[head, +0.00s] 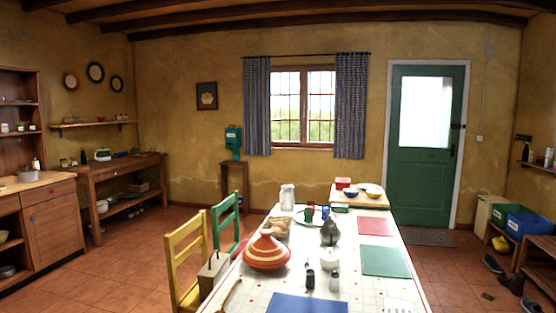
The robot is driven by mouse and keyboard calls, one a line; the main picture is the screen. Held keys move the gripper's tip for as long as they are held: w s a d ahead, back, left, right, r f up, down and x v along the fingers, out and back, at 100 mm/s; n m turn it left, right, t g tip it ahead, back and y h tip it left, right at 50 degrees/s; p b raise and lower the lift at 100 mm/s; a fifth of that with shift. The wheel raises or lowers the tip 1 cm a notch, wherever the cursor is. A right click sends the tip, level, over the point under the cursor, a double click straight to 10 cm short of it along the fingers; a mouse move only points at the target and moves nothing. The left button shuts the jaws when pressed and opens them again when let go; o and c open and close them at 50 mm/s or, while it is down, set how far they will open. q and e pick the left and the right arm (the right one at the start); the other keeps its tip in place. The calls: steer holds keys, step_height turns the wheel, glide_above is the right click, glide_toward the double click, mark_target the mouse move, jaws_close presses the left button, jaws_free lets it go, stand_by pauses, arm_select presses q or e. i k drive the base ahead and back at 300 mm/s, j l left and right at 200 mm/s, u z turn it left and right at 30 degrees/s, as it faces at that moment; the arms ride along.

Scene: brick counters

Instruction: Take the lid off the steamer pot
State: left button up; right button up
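I cannot pick out a steamer pot for sure. A small, low silvery vessel (27,176) stands on the wooden counter at the far left; it is too small to tell whether it is a pot or has a lid. A red and cream striped vessel with a conical top (266,252), like a tagine, stands on the table. Neither of my grippers is in view.
A long table (345,265) reaches away ahead, bearing placemats, shakers, cups and a tray. Yellow (184,262) and green (225,222) chairs line its left side. Tiled floor (125,270) is open between table and left counters.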

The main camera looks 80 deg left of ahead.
mark_target(27, 169)
steer(key=u, duration=4.35)
steer(key=i, duration=4.85)
steer(key=l+z, duration=0.05)
steer(key=l, duration=0.15)
